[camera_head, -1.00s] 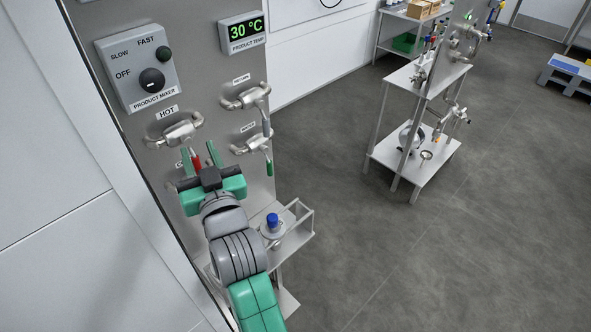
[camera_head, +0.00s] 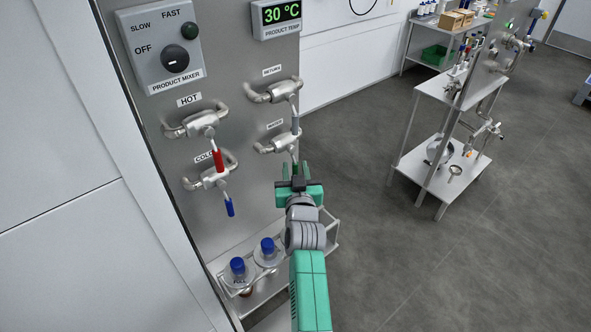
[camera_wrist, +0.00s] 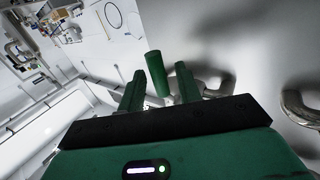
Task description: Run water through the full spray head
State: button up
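My gripper (camera_head: 295,172) is in front of the steel panel, just below the valve labelled WATER (camera_head: 277,145). In the wrist view, its two green fingers (camera_wrist: 161,86) are open. The valve's green handle (camera_wrist: 157,72) shows between them, with small gaps on both sides; I cannot tell if it touches. In the head view the handle is mostly hidden by my gripper. The HOT valve (camera_head: 191,123) has a red handle and the COLD valve (camera_head: 212,177) a blue one, both pointing down. The RETURN valve (camera_head: 273,92) is above. I cannot identify a spray head.
Two blue-capped bottles (camera_head: 238,271) stand on a low railed shelf (camera_head: 327,243) under the panel. A mixer control box (camera_head: 163,45) and a 30 °C display (camera_head: 277,14) are above. A steel rack (camera_head: 424,150) stands to the right, with open floor between.

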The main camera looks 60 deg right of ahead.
jog(key=shift+w+d, duration=0.2)
jog(key=shift+d, duration=0.15)
grip_shut()
